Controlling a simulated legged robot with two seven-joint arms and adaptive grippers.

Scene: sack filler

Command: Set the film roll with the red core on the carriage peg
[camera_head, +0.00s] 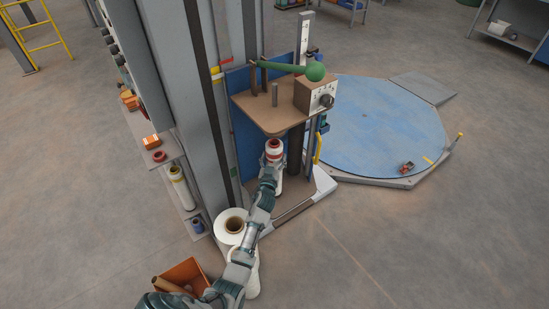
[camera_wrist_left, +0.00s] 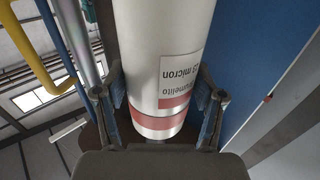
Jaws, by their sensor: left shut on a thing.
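The film roll with the red core (camera_head: 274,149) is white with a red band and is upright or nearly so in the head view. My left gripper (camera_head: 269,171) is shut on it. In the wrist view, the roll (camera_wrist_left: 165,50) stands between the two fingers of the left gripper (camera_wrist_left: 158,105), with its printed label and red band facing the camera. The roll is just in front of the carriage (camera_head: 262,108), a brown plate on the mast. A grey upright pin (camera_head: 275,94) on the plate may be the peg. I cannot tell whether the roll touches the carriage. My right gripper is out of view.
A large white roll (camera_head: 232,224) stands beside my arm. A shelf (camera_head: 170,168) with smaller rolls is left, an orange bin (camera_head: 190,270) below. The blue turntable (camera_head: 370,125) lies right.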

